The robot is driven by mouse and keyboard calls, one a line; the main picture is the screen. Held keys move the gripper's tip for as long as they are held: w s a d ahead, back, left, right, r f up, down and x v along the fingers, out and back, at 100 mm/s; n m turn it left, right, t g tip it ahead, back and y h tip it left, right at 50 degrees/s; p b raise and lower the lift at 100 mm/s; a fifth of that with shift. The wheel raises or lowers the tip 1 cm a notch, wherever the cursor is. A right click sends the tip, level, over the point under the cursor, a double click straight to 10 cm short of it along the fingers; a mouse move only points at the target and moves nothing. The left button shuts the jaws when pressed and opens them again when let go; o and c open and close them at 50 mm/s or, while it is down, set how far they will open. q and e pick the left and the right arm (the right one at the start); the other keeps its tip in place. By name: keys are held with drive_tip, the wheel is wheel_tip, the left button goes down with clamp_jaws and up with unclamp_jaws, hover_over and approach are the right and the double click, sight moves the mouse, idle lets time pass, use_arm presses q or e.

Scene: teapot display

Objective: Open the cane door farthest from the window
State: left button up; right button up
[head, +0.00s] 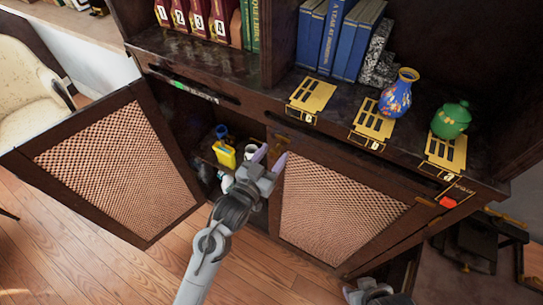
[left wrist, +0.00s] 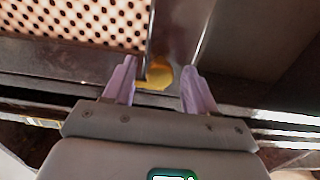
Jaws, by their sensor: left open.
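The right cane door (head: 335,208) is a dark wood frame with a tan woven panel. It looks shut or only slightly ajar; I cannot tell which. My left gripper (head: 270,158) is open at this door's upper left edge, beside the cabinet opening. In the left wrist view its two purple fingers (left wrist: 158,88) stand apart with a round brass piece (left wrist: 158,72) between and beyond them; contact is unclear. The left cane door (head: 120,165) stands wide open. A grey part, probably my right gripper (head: 368,291), shows at the bottom edge, its fingers unclear. No window is visible.
The open cabinet bay holds a yellow container (head: 225,154) and cups. Above it, a blue vase (head: 397,93), a green pot (head: 451,120) and brass plates stand on the ledge (head: 250,95). A pale chair (head: 28,95) is at left. Wood floor (head: 70,265) lies clear in front.

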use_arm(q)
clamp_jaws()
idle(0.3)
